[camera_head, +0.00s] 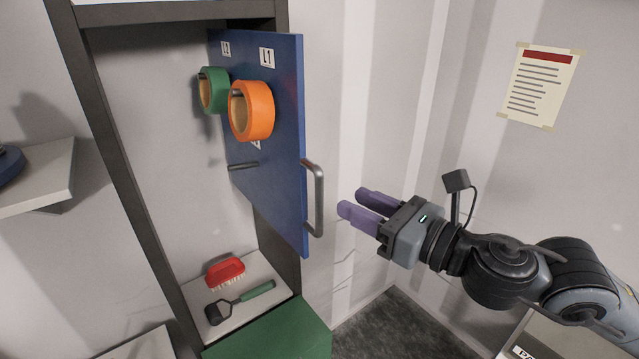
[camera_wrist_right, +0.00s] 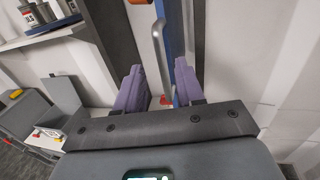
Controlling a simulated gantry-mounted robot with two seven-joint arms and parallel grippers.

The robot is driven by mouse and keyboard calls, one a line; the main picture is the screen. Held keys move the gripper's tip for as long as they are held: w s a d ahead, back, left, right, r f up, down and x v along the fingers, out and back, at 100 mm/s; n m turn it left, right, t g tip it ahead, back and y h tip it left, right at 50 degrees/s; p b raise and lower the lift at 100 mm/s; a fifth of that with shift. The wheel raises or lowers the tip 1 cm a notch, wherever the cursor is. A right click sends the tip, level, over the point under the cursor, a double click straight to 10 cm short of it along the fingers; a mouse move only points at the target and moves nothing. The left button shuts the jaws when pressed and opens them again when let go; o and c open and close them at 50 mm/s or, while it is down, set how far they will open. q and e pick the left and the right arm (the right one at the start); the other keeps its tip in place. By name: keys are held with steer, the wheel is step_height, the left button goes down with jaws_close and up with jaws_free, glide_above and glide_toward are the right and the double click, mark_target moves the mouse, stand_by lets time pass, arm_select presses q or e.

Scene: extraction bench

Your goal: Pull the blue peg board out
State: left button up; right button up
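The blue peg board (camera_head: 280,165) stands upright, partly out of a tall dark-framed cabinet (camera_head: 115,150). An orange tape roll (camera_head: 263,110) and a green tape roll (camera_head: 211,90) hang on its face, with a bare dark peg (camera_head: 243,166) below. A grey bar handle (camera_head: 319,200) is on its front edge. My right gripper (camera_head: 353,201) is open and empty, its purple fingers pointing at the handle from the right, a short gap away. In the right wrist view the handle (camera_wrist_right: 158,45) and the board's blue edge (camera_wrist_right: 174,35) show between the fingers. My left gripper is not in view.
A green box (camera_head: 275,335) stands below. A shelf (camera_head: 40,178) juts out at left.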

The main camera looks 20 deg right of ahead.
mark_target(323, 188)
steer(key=p+x, duration=0.2)
steer(key=x, duration=0.5)
steer(key=shift+w+a+r+p, duration=0.15)
steer(key=shift+w+p, duration=0.1)
steer(key=shift+p, duration=0.1)
steer(key=shift+w+a, duration=0.3)
steer(key=shift+w, duration=0.3)
jaws_close()
